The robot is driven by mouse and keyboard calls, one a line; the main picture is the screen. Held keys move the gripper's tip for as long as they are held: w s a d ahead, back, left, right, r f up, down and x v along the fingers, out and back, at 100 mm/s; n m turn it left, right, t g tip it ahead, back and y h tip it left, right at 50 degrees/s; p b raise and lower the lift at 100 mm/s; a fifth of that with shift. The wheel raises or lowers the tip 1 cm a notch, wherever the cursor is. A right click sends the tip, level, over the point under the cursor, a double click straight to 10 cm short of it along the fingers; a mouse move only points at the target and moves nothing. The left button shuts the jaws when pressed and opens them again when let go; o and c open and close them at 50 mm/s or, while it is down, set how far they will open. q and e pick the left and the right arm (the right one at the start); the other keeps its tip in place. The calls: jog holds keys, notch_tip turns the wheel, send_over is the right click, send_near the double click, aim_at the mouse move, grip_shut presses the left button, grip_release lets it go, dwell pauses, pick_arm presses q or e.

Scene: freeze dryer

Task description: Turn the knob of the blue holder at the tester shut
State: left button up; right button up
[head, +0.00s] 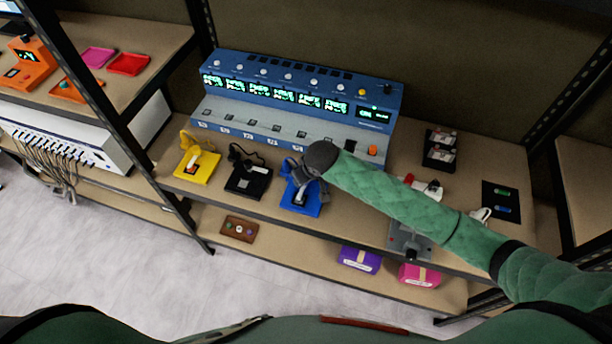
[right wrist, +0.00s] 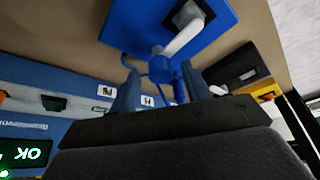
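The blue holder (head: 309,208) lies on the shelf in front of the tester (head: 300,80), a long blue unit with several green displays. In the right wrist view the holder (right wrist: 210,25) shows with a white piece at its dark socket and a round blue knob (right wrist: 160,66) at its near edge. My right gripper (head: 298,172) reaches over the holder and partly hides it in the head view. In the right wrist view its fingers (right wrist: 160,85) stand apart on either side of the knob. Contact with the knob cannot be told. My left gripper is not in view.
A yellow holder (head: 190,172) and a black holder (head: 240,184) lie to the left on the same shelf. A black rack (head: 438,158) and a dark mat (head: 490,200) are to the right. Purple (head: 358,259) and pink (head: 418,275) boxes sit on the lower shelf.

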jog(key=shift+s+d+r+b, duration=0.1)
jog(key=shift+s+r+b, duration=0.2)
jog(key=shift+r, duration=0.2)
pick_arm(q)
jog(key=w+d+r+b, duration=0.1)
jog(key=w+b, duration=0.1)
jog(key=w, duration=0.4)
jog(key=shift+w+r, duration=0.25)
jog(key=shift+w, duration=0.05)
pick_arm(e)
jog(key=v, duration=0.6)
jog(key=shift+r, duration=0.35)
